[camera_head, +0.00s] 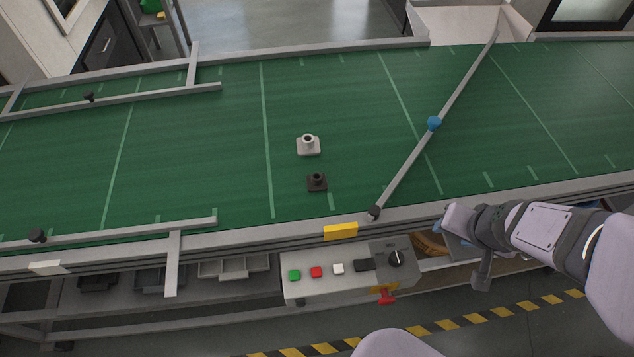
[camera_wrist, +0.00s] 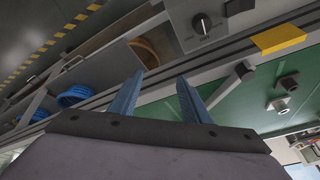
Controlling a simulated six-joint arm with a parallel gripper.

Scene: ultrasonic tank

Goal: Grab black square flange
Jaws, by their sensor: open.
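The black square flange (camera_head: 317,183) lies on the green conveyor belt in the head view, square base down with its round neck up. A light grey square flange (camera_head: 308,147) sits just behind it, apart from it. In the wrist view, two small flanges show at the right; the one nearer the yellow block matches the black flange (camera_wrist: 288,85). My gripper (camera_wrist: 160,76) is open and empty, with both blue-grey fingers apart. It is over the conveyor's front edge, well to the right of the flanges in the head view. Its fingers are not clear there.
A slanted metal guide bar (camera_head: 460,83) with a blue knob crosses the belt between my arm and the flanges. The front rail carries a yellow block (camera_head: 341,231). A control box (camera_head: 345,272) with buttons hangs below. The belt around the flanges is clear.

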